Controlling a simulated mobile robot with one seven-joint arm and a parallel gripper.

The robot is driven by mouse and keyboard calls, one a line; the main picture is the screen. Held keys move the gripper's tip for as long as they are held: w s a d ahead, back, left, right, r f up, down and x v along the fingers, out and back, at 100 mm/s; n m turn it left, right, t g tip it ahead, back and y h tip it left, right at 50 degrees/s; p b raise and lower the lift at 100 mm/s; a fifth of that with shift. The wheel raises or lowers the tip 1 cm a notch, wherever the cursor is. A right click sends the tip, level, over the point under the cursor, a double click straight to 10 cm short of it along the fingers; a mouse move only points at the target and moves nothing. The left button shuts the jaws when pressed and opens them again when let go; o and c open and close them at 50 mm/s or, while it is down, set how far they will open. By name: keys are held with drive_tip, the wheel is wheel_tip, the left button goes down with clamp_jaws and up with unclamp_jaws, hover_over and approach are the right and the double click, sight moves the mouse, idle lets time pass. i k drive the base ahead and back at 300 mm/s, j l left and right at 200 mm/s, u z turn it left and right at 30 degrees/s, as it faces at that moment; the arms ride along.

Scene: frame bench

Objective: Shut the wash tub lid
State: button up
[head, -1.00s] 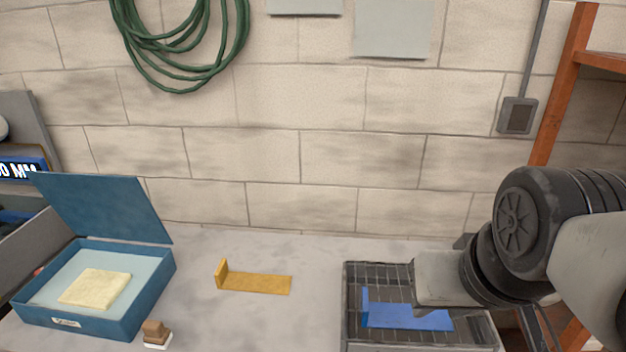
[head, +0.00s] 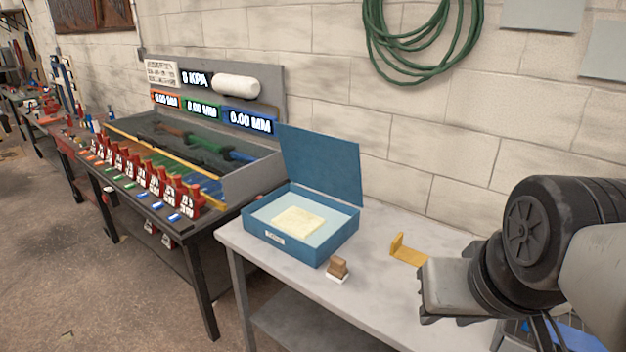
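The wash tub (head: 338,240) is a blue box on the grey bench, with a pale inside and a small label on its front. Its flat blue lid (head: 320,165) stands up at the back edge, leaning slightly backward, so the tub is open. A pale yellow block (head: 298,220) lies inside. My gripper (head: 428,318) is at the lower right, to the right of the tub and well apart from it. Its fingers are small and partly hidden, and I cannot see whether they are open or shut.
A small brown block with a white base (head: 338,270) sits in front of the tub. A yellow bracket (head: 408,250) lies between tub and gripper. A blue piece (head: 560,336) shows beneath my arm. A bench with red clamps (head: 150,180) stands left.

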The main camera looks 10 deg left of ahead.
sight(330, 166)
drive_tip(key=j+u, duration=0.3)
drive_tip(key=u, duration=0.15)
drive_tip(key=z, duration=0.35)
drive_tip(key=i+j+z, duration=0.15)
drive_tip(key=z, duration=0.15)
drive_tip(key=i+j+z, duration=0.1)
drive_tip(key=j+z, duration=0.2)
drive_tip(key=i+j+z, duration=0.1)
drive_tip(key=j+z, duration=0.2)
drive_tip(key=i+j+z, duration=0.1)
drive_tip(key=j, duration=0.5)
drive_tip(key=i+j+z, duration=0.15)
drive_tip(key=j, duration=0.9)
drive_tip(key=i+j, duration=0.15)
drive_tip(key=j, duration=0.8)
drive_tip(key=i, duration=0.05)
